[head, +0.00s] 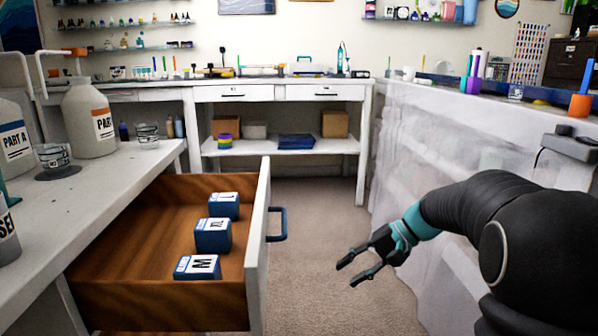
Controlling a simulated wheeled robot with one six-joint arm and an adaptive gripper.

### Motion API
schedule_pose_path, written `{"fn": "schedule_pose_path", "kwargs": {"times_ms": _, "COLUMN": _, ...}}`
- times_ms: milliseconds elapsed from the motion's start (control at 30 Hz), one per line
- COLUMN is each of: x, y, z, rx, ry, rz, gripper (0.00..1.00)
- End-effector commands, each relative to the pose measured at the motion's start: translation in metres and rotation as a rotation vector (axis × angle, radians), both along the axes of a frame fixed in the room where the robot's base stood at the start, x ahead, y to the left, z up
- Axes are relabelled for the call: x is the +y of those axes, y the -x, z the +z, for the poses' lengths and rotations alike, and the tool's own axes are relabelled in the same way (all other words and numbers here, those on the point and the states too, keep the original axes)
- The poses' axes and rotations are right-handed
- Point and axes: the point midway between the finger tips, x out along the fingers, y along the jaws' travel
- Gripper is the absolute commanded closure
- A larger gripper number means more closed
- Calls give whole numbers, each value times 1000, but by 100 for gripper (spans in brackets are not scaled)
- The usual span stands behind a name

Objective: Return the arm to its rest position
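My gripper (357,271) is at the right of centre in the head view, at the end of my dark arm with teal parts. Its two fingers are apart and nothing shows between them. It hangs over the carpet, to the right of the open drawer (160,290) and clear of the blue drawer handle (277,224). The wooden drawer holds blue and white boxes: one marked M (197,267), one marked XL (212,236) and one behind them (224,206). The rest pose itself cannot be told from this view.
The left bench (95,205) carries a PART A bottle (14,140), a PART B bottle (92,120) and measuring cups. A sheet-covered bench (425,130) runs along the right, close to my arm. Carpet (318,215) between them is free. A back bench (280,93) stands beyond.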

Motion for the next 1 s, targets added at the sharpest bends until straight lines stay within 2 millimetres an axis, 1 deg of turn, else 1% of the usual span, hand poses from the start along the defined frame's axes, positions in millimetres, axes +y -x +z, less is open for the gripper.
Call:
{"fn": "schedule_pose_path", "kwargs": {"times_ms": 33, "x": -2, "y": 14, "z": -1, "rx": 3, "ry": 63, "rz": -5, "gripper": 63}}
{"fn": "schedule_pose_path", "kwargs": {"times_ms": 167, "x": -13, "y": 50, "z": -7, "rx": -4, "ry": 236, "rz": -13, "gripper": 63}}
{"fn": "schedule_pose_path", "kwargs": {"times_ms": 200, "x": -17, "y": 62, "z": -7, "rx": -13, "ry": 291, "rz": -13, "gripper": 63}}
{"fn": "schedule_pose_path", "kwargs": {"times_ms": 367, "x": -31, "y": 109, "z": -1, "rx": -80, "ry": 496, "rz": 0, "gripper": 63}}
{"fn": "schedule_pose_path", "kwargs": {"times_ms": 500, "x": -42, "y": 145, "z": 9, "rx": -163, "ry": 641, "rz": 22, "gripper": 63}}
{"fn": "schedule_pose_path", "kwargs": {"times_ms": 733, "x": -52, "y": 197, "z": 33, "rx": -320, "ry": 819, "rz": 77, "gripper": 63}}
{"fn": "schedule_pose_path", "kwargs": {"times_ms": 900, "x": -51, "y": 231, "z": 53, "rx": -426, "ry": 890, "rz": 116, "gripper": 63}}
{"fn": "schedule_pose_path", "kwargs": {"times_ms": 1000, "x": -46, "y": 244, "z": 66, "rx": -479, "ry": 897, "rz": 120, "gripper": 63}}
